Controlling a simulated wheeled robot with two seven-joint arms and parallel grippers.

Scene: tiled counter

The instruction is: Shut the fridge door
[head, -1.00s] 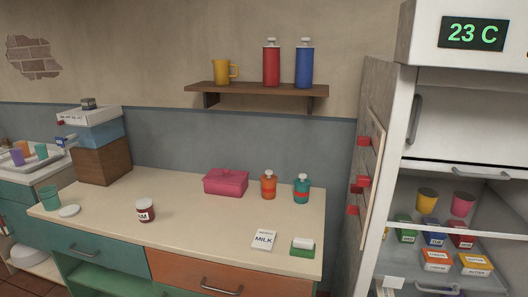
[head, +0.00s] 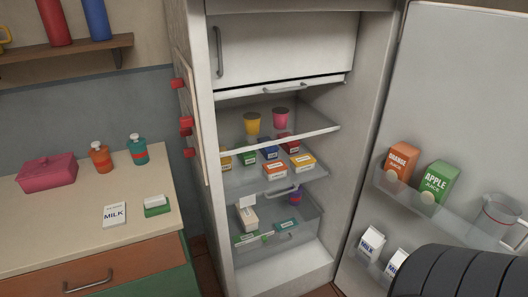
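The white fridge (head: 212,150) stands in the middle of the head view with its compartment open to me. Its door (head: 461,82) is swung wide open to the right. The door's shelves hold an orange juice carton (head: 401,162), an apple juice carton (head: 438,183), a clear jug (head: 498,222) and white cartons (head: 371,244). A dark ribbed part of my own body covers the lower right corner and hides the bottom of the door. Neither of my grippers shows in the head view.
Inside the fridge are cups (head: 252,124) and several small boxes on shelves, with a drawer (head: 279,221) below. A counter (head: 72,217) with a milk packet (head: 115,214), bottles (head: 101,158) and a pink box (head: 46,171) stands left. A closed freezer flap (head: 286,47) is above.

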